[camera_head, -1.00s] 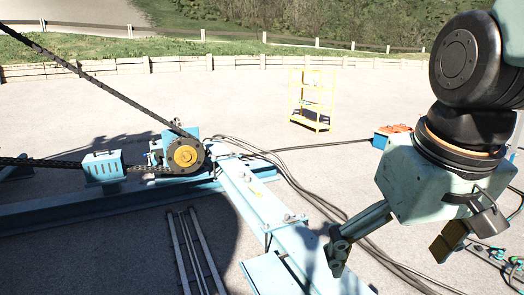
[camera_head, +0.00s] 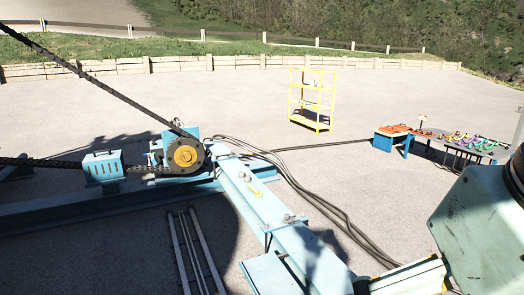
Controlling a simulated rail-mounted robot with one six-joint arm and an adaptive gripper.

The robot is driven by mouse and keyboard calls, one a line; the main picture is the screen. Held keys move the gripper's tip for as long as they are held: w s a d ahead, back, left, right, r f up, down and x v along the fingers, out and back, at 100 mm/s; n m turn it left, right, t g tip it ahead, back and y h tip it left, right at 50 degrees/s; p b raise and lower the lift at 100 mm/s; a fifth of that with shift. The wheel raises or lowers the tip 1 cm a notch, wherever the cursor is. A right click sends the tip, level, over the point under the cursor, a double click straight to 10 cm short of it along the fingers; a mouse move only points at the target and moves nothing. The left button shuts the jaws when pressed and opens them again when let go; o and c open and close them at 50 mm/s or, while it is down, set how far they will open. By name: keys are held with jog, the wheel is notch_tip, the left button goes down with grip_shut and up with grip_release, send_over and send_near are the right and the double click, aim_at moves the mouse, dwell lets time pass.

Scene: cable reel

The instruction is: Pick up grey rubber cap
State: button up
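I cannot pick out a grey rubber cap in this view. The pale green body of my gripper (camera_head: 478,235) fills the lower right corner, with one pale link reaching left along the bottom edge. Its fingertips are cut off below the frame, so I cannot tell whether it is open or holds anything. Small coloured items lie on the dark table (camera_head: 487,153) at the right, too small to tell apart.
A blue table with an orange top (camera_head: 392,131) stands beside the dark table. A yellow shelf rack (camera_head: 311,100) stands further back. A blue frame (camera_head: 262,203) with a chain-driven reel hub (camera_head: 185,156) fills the left and centre. Black cables (camera_head: 318,198) cross the ground.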

jog(key=shift+c, duration=0.5)
jog(key=c, duration=1.8)
jog(key=shift+c, duration=0.2)
jog(key=shift+w, duration=0.15)
